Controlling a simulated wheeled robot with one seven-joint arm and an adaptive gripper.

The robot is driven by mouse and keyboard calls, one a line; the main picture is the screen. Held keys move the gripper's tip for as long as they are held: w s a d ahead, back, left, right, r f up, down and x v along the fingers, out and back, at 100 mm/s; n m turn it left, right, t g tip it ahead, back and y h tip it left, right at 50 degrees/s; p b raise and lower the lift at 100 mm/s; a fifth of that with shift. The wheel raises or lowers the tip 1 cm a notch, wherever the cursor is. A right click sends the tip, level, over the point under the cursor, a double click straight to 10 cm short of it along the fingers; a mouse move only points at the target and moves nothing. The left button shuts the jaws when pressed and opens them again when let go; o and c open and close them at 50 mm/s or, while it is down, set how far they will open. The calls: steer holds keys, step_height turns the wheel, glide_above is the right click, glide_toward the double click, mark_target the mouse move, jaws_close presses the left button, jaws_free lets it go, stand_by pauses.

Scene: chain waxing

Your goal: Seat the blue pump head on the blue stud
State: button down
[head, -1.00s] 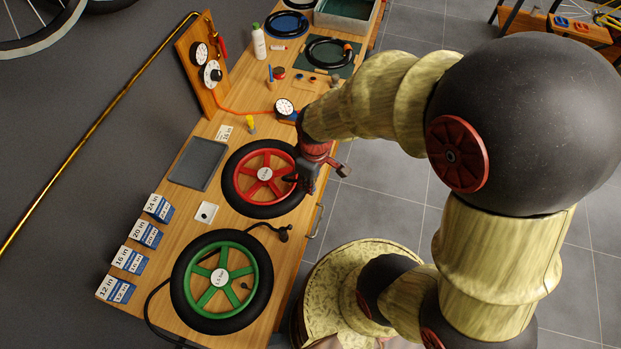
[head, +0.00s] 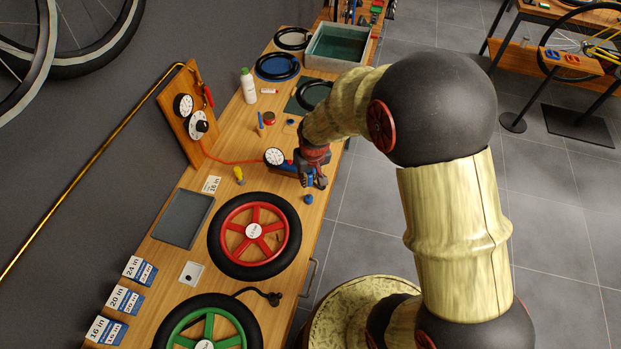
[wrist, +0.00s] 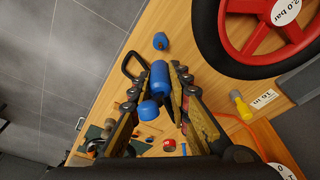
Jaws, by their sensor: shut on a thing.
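The blue pump head (wrist: 160,76) is a blue cylinder between the fingers of my gripper (wrist: 158,84) in the wrist view. My gripper is shut on it. In the head view my gripper (head: 313,182) is over the bench's right edge side, beyond the red wheel, with blue showing at its fingers. A small blue stud (wrist: 160,41) stands on the bench past the pump head in the wrist view, apart from it. It also shows in the head view (head: 308,199), just below my gripper. Another blue rounded piece (wrist: 148,110) shows lower between the fingers; its connection is unclear.
The red wheel (head: 221,243) lies close to the left of the stud. A gauge (head: 275,157) with an orange hose (head: 235,162) stands left of my gripper. A bench handle (head: 309,277) sticks out at the right edge.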

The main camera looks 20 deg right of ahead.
steer(key=b, duration=0.4)
glide_above(309, 196)
steer(key=shift+s+x, duration=0.2)
steer(key=shift+x, duration=0.9)
steer(key=shift+s+x, duration=0.2)
steer(key=shift+x, duration=0.85)
steer(key=shift+s+x, duration=0.2)
steer(key=shift+x, duration=0.9)
steer(key=shift+s+b+x, duration=0.25)
steer(key=shift+b+x, duration=0.65)
steer(key=shift+x, duration=0.2)
steer(key=c, duration=1.6)
jaws_free()
steer(key=v, duration=1.2)
